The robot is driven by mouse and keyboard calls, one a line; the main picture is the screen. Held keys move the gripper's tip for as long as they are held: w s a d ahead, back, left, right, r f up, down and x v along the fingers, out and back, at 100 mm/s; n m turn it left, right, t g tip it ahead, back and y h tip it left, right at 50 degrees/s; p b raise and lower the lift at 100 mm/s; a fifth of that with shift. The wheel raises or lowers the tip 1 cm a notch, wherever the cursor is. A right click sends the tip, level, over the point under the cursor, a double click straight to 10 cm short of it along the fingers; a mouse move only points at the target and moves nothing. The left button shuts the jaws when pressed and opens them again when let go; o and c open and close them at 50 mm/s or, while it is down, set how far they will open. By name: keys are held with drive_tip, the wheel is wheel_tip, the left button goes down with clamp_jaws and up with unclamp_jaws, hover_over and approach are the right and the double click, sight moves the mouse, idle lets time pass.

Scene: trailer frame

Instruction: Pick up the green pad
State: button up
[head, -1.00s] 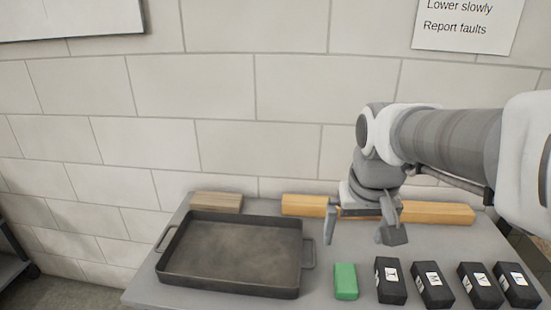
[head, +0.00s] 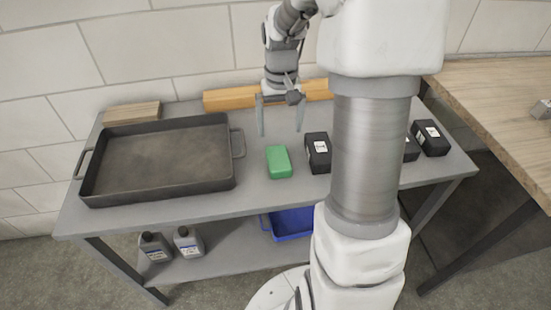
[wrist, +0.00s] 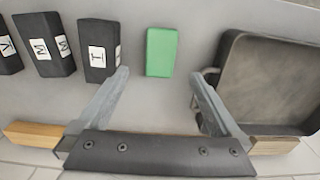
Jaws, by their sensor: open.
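The green pad (head: 278,162) is a small rectangular block lying on the grey table between the dark tray and the black labelled blocks. In the wrist view the green pad (wrist: 161,52) lies beyond the fingertips, roughly midway between them and apart from them. My gripper (head: 281,132) is open and empty above the table, with its fingers pointing down, behind the pad in the head view. The open fingers of my gripper (wrist: 158,75) also show in the wrist view. Nothing hides the pad.
A dark metal tray (head: 230,180) stands to the left. Black labelled blocks (head: 318,152) stand right of the pad, some hidden behind my arm. A long wooden bar (head: 230,98) and a grey-brown block (head: 132,113) lie at the back. A blue bin (head: 292,224) sits on the lower shelf.

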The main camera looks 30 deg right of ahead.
drive_tip(key=b, duration=0.1)
hover_over(279, 157)
drive_tip(key=f, duration=0.7)
drive_tip(key=shift+s+a+f, duration=0.1)
drive_tip(key=shift+s+f, duration=0.1)
drive_tip(key=shift+s, duration=0.15)
drive_tip(key=shift+w+f+b, duration=0.2)
drive_tip(key=shift+f+b, duration=0.2)
drive_tip(key=shift+f, duration=0.95)
drive_tip(key=shift+w+f+b, duration=0.15)
drive_tip(key=shift+f+b, duration=0.2)
drive_tip(key=shift+f, duration=1)
drive_tip(key=c, duration=1.3)
drive_tip(key=shift+r, duration=0.1)
drive_tip(key=shift+r, duration=0.1)
wheel_tip(279, 157, up, 4)
drive_tip(key=shift+r+p, duration=0.1)
drive_tip(key=shift+p, duration=0.55)
drive_tip(key=s+d+r+p, duration=0.1)
drive_tip(key=s+d+r, duration=0.1)
drive_tip(key=s+r, duration=0.4)
drive_tip(key=s, duration=0.5)
drive_tip(key=shift+s+d+r+p, duration=0.2)
drive_tip(key=shift+d+r+p, duration=0.05)
drive_tip(key=shift+p, duration=0.05)
